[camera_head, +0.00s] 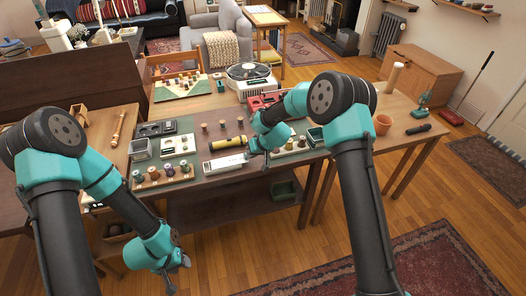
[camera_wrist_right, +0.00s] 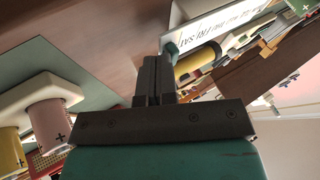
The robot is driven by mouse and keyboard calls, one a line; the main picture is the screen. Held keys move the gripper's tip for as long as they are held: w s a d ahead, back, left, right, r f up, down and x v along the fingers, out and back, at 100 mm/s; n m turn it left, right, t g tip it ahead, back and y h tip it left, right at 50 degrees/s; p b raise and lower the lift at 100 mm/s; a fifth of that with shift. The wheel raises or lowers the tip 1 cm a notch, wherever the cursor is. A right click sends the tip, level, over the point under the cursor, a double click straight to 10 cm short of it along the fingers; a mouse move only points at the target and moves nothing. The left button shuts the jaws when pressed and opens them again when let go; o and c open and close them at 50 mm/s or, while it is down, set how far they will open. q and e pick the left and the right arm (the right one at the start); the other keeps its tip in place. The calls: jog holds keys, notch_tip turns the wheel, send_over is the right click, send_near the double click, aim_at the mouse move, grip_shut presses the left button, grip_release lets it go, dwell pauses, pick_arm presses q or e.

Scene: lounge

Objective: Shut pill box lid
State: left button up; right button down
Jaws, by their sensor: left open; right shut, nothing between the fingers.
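The pill box (camera_head: 222,165) is a long white case lying near the front edge of the work table. In the right wrist view, its white face (camera_wrist_right: 228,24) shows dark day letters and lies partly behind a yellow cylinder. I cannot tell how far its lid stands open. My right gripper (camera_head: 254,149) is just beyond the right end of the pill box. Its fingers (camera_wrist_right: 154,75) are shut together with nothing between them. My left gripper (camera_head: 177,280) hangs low in front of the table, far from the pill box, and is open and empty.
A yellow and black flashlight (camera_head: 229,143) lies just behind the pill box. Spools on a tray (camera_head: 150,184) stand to its left, and more spools (camera_head: 290,144) to its right. A red case (camera_head: 262,102) and a record player (camera_head: 250,80) are further back.

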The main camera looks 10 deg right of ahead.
aim_at(239, 158)
jog(key=a, duration=0.3)
jog(key=shift+s+a, duration=0.25)
jog(key=shift+r, duration=0.1)
jog(key=v, duration=1)
jog(key=s+d+f+m+g+h, duration=0.1)
jog(key=s+d+f+m, duration=0.1)
jog(key=s+d+f, duration=0.6)
jog(key=s+d+f+m+g+h, duration=0.15)
jog(key=s+d+f, duration=0.25)
jog(key=s+f, duration=0.75)
jog(key=s+d+f+m, duration=0.1)
jog(key=s+d, duration=0.1)
jog(key=s, duration=1.1)
jog(key=shift+s, duration=0.35)
